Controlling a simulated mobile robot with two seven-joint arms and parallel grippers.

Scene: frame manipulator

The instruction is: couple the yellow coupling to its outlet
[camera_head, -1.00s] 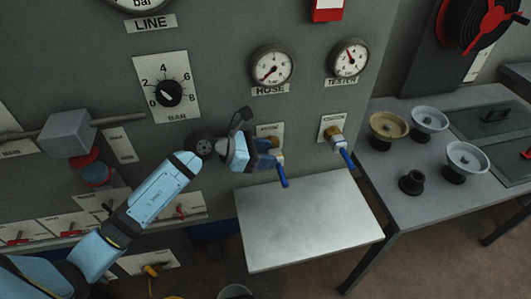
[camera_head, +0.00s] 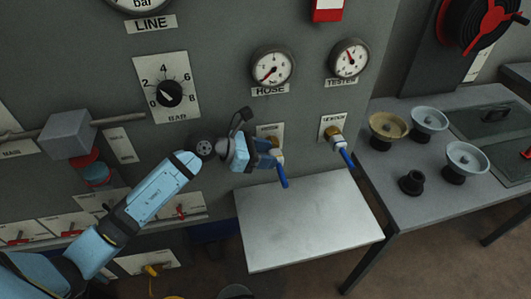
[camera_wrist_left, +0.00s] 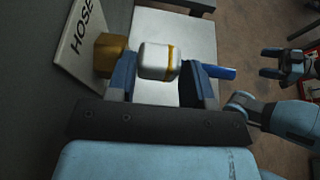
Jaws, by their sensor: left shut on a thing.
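The yellow coupling (camera_wrist_left: 159,61) is a white cylinder with a yellow band. In the left wrist view it lies between the two fingers of my left gripper (camera_wrist_left: 160,78), which is shut on it. A brass outlet fitting (camera_wrist_left: 108,54) sits beside the coupling, by the HOSE plate (camera_wrist_left: 80,42); I cannot tell whether they touch. In the head view my left gripper (camera_head: 266,154) is at the outlet under the HOSE gauge and hides the coupling. My right gripper (camera_wrist_left: 282,64) is open and empty in the left wrist view.
A bare metal shelf (camera_head: 310,225) juts out below the outlets. Several dish-shaped parts stand on the right-hand table (camera_head: 395,185).

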